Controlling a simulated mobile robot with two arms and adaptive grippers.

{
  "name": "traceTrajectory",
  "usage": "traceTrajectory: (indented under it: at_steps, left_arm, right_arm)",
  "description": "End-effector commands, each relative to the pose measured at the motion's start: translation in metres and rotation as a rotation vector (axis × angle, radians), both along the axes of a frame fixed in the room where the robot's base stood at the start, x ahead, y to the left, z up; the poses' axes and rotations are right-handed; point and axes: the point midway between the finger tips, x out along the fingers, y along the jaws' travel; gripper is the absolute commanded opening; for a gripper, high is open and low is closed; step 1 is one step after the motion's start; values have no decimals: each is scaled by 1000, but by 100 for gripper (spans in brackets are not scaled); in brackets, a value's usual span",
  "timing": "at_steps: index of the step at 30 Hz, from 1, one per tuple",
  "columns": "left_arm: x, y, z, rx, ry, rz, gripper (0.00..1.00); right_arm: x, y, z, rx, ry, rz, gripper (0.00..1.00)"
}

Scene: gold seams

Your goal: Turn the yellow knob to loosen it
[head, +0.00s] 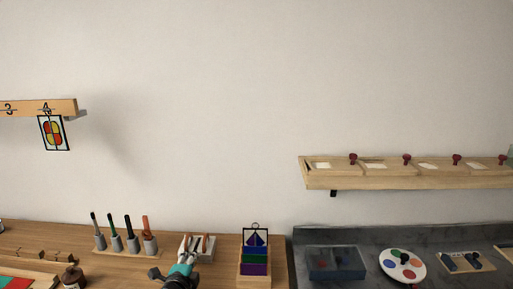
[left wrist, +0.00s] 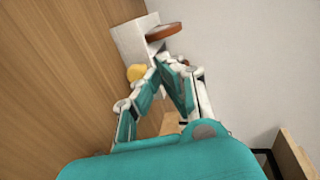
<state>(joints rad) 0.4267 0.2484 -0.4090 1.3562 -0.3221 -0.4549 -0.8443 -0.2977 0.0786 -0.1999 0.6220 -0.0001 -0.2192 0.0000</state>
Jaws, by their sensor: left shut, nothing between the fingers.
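The yellow knob (left wrist: 136,73) shows in the left wrist view, small and rounded, at the lower left of a white block (left wrist: 130,40). A brown piece (left wrist: 164,31) sticks out from the block beside it. My left gripper (left wrist: 165,62) is shut and empty. Its fingertips are just right of the knob in that view, and I cannot tell whether they touch it. In the head view the left gripper (head: 185,243) is at the white block (head: 204,246) on the wooden bench, and I cannot make out the knob there. My right gripper is not in view.
A rack of several handled tools (head: 126,250) stands left of the gripper. A wooden stand with coloured panes (head: 255,262) stands to the right. A dark bottle (head: 73,277) is at the front left. The grey counter (head: 365,238) begins further right.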

Motion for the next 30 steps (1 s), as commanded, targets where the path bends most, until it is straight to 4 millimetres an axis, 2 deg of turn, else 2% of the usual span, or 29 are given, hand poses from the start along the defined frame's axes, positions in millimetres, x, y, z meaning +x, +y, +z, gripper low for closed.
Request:
traceTrajectory:
  at_steps: [19, 30]
  left_arm:
    - [0, 2, -9, 1, 3, 1, 0]
    - [-1, 3, -10, 3, 7, 2, 0]
  right_arm:
    - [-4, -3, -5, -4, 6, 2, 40]
    - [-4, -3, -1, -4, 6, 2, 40]
